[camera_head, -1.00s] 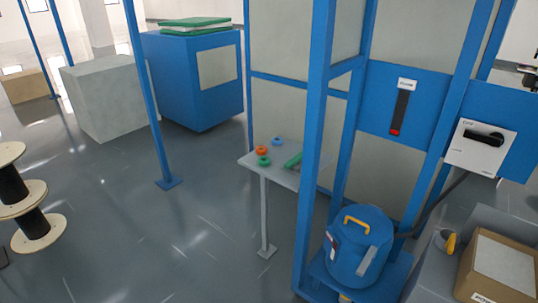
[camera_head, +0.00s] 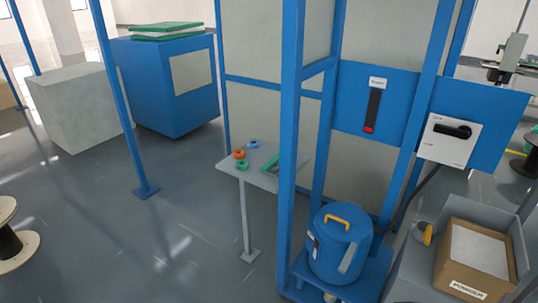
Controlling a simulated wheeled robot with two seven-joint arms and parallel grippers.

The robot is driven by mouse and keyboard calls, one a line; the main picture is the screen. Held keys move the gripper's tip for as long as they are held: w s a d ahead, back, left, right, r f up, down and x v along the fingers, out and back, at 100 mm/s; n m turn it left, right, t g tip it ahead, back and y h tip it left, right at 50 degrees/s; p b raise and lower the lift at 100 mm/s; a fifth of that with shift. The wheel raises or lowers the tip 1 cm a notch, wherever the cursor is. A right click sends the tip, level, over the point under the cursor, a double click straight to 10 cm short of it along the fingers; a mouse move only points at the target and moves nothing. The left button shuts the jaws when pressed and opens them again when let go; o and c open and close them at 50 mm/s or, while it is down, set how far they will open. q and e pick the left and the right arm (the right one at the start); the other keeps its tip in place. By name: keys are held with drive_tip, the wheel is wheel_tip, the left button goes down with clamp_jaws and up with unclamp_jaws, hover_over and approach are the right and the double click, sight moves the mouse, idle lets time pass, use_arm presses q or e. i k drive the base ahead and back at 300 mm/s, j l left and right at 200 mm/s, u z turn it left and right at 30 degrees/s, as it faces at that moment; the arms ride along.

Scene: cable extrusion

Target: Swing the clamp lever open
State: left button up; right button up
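Neither of my grippers shows in the head view. I cannot tell for certain which part is the clamp lever. A blue drum (camera_head: 325,262) with a yellow handle (camera_head: 336,218) on top stands on a low blue stand, with a pale grey strip (camera_head: 348,258) slanting on its front right side. A black vertical bar (camera_head: 373,104) with a red lower end is on the blue panel behind it. A white box (camera_head: 449,145) to the right carries a black horizontal handle (camera_head: 453,131).
Blue frame posts (camera_head: 291,130) stand left of the drum. A cardboard box (camera_head: 479,256) and a yellow object (camera_head: 427,233) are at the lower right. Open floor (camera_head: 120,240) lies at left.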

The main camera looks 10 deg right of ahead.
sight(272, 163)
drive_tip(key=i+j+z, duration=0.35)
drive_tip(key=i+j, duration=0.4)
